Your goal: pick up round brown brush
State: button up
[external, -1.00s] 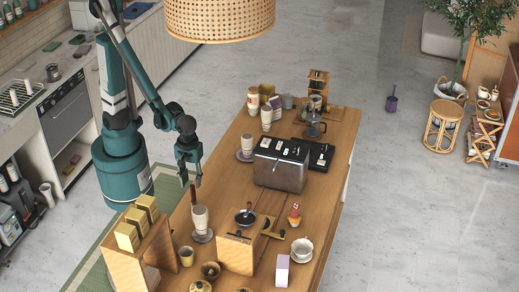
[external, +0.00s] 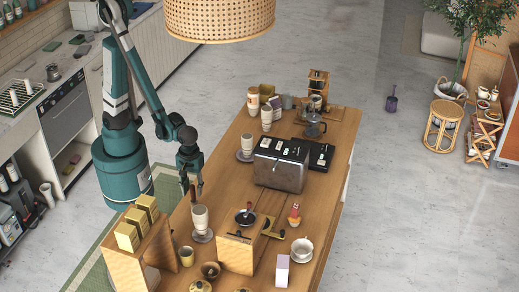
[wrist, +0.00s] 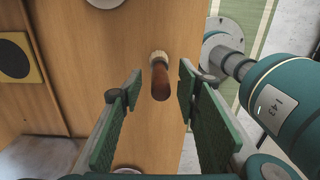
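The round brown brush (wrist: 160,80) stands on the wooden table, with a brown handle and pale round bristles, seen from above in the wrist view. In the external view the brush (external: 193,194) shows small and dark near the table's left edge, partly hard to make out below my gripper. My gripper (external: 191,180) points down over that edge. In the wrist view my gripper (wrist: 157,88) is open, with green pads on either side of the brush's handle in the picture. No contact with the brush is visible.
A cup stack (external: 200,218) on a saucer stands just in front of the brush. A toaster (external: 280,164) is to the right, and a wooden rack with yellow boxes (external: 127,237) is at front left. Bare tabletop (external: 227,185) lies right of the brush.

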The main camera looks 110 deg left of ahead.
jog(key=shift+c, duration=0.3)
grip_shut()
jog(key=shift+r, duration=0.1)
dwell(0.4)
jog(key=shift+r, duration=4.9)
